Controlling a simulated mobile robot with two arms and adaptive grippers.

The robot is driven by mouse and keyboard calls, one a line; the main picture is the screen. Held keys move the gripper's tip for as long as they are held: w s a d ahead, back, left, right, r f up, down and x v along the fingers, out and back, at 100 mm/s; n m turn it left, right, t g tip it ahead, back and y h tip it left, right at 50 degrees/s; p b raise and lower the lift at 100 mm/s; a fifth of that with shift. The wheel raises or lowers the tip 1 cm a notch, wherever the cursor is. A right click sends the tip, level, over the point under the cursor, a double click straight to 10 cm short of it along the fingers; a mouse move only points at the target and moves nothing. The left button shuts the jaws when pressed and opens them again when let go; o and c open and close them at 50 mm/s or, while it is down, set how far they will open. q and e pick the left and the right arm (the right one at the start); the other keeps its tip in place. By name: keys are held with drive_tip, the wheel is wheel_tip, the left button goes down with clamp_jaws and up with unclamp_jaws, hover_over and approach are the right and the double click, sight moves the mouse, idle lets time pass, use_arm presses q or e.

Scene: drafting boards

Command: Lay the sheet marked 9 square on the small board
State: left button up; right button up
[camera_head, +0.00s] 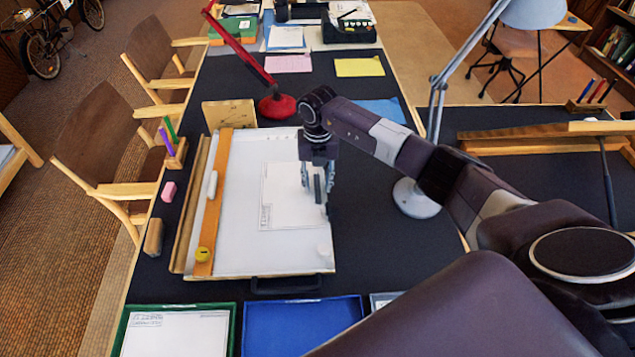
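A drafting board (240,200) lies on the dark table in the middle, with a white surface and an orange straightedge (212,200) along its left side. A white sheet with thin ruled lines (283,205) lies on it, right of centre. Its number is too small to read. My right gripper (316,195) points down at the sheet's right side. Its fingers look apart, with nothing clearly between them; whether they touch the paper I cannot tell. Another printed sheet (175,335) lies in the green tray (121,330) at the bottom left. My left gripper is not in view.
A blue tray (300,330) stands beside the green one. A red lamp (277,106) stands behind the board and a grey lamp (415,198) right of it. Pink (288,64) and yellow (359,67) sheets lie farther back.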

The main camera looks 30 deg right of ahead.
wheel_tip(320, 180, up, 12)
idle(0.5)
idle(0.4)
